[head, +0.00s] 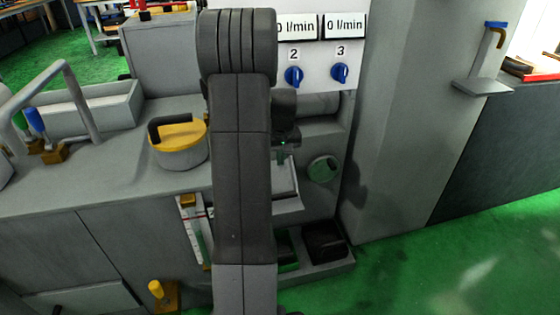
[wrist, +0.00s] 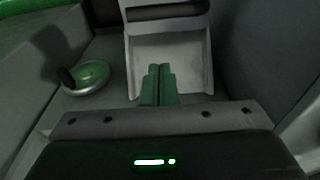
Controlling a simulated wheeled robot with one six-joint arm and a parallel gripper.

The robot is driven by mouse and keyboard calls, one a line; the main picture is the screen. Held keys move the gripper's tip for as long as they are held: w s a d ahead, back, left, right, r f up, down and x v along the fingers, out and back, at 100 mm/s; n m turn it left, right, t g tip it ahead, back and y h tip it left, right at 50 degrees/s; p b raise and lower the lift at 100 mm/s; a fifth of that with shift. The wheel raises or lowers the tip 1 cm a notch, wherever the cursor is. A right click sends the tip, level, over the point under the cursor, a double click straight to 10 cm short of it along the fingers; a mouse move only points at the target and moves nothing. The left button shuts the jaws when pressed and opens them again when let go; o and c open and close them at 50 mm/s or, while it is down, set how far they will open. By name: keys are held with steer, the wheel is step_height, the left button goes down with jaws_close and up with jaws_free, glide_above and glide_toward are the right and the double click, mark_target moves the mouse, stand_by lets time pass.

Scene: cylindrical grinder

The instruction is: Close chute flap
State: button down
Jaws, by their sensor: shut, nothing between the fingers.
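The chute flap (wrist: 187,62) is a light grey plate with raised side edges. In the wrist view it fills the upper middle, with a dark slot at its top. In the head view the flap (head: 287,186) juts out from the machine front, partly hidden behind my arm. My gripper (wrist: 159,70) has its green fingers together and empty, over the lower part of the flap in the wrist view. In the head view my gripper (head: 282,157) is just above the flap. I cannot tell whether the fingertips touch it.
A round green knob (head: 322,168) sits on the machine front right of the flap; it is at left in the wrist view (wrist: 85,77). A dark open bin (head: 325,240) lies below. A grey column (head: 395,120) stands to the right. A yellow-lidded pot (head: 180,144) stands on the ledge at left.

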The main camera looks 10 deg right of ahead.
steer(key=shift+s+f+b, duration=0.2)
steer(key=shift+f+b, duration=0.3)
steer(key=shift+f, duration=1.25)
steer(key=shift+s+f+b, duration=0.25)
steer(key=shift+f+b, duration=0.3)
steer(key=shift+f, duration=1.2)
steer(key=shift+s+f+b, duration=0.2)
steer(key=shift+f+b, duration=0.3)
steer(key=shift+f, duration=1.25)
steer(key=shift+f, duration=0.15)
